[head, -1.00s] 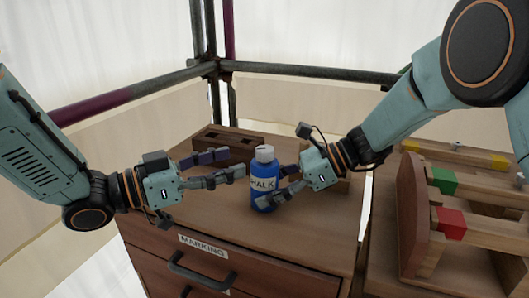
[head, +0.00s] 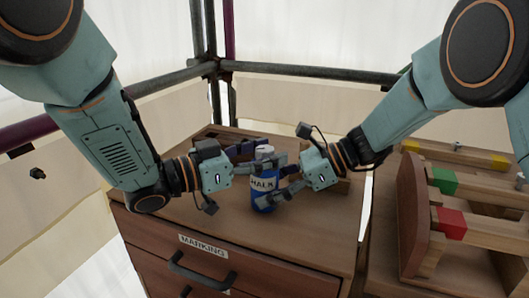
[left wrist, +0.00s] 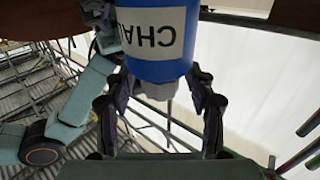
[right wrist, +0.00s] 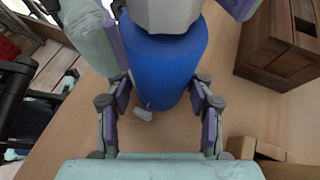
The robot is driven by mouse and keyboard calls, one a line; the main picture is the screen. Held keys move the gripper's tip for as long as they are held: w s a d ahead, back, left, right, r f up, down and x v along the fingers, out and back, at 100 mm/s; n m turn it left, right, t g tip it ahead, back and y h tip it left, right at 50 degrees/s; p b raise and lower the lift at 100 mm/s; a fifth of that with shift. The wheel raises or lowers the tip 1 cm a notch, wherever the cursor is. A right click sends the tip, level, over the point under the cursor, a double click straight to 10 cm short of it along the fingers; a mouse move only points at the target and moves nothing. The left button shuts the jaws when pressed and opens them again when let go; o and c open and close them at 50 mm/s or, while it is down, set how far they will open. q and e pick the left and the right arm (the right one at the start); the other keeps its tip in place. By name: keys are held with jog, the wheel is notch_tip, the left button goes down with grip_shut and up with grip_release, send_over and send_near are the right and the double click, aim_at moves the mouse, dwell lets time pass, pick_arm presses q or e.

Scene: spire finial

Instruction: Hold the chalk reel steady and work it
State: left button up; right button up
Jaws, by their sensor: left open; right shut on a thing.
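The chalk reel (head: 262,184) is a blue bottle with a grey cap and a white "CHALK" label. It stands upright on the wooden drawer cabinet. My right gripper (head: 270,192) is shut on its blue body from the right. The right wrist view shows the blue body (right wrist: 165,70) between the fingers and a small pale tab (right wrist: 143,114) low on it. My left gripper (head: 265,158) is open, with its fingers on either side of the cap. In the left wrist view the cap (left wrist: 155,90) sits between the spread fingers; I cannot tell whether they touch it.
A wooden block with recesses (head: 215,140) lies behind the reel. The cabinet front has a "MARKING" label (head: 203,246) and a dark handle (head: 200,275). A wooden rack with red, green and yellow marks (head: 450,223) stands at right. Scaffold poles (head: 300,73) run behind.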

pick_arm(q)
grip_shut()
dwell(0.5)
jog(key=shift+g, duration=0.3)
jog(key=m+g+h, duration=0.1)
jog(key=m+g, duration=0.1)
jog(key=g, duration=0.1)
jog(key=shift+w+m+g+h, duration=0.1)
jog(key=shift+m+g+h, duration=0.2)
jog(key=shift+m, duration=0.1)
jog(key=shift+m+g, duration=1.1)
jog(key=shift+g, duration=0.6)
jog(key=shift+m+g, duration=1.1)
jog(key=shift+g, duration=0.9)
grip_release()
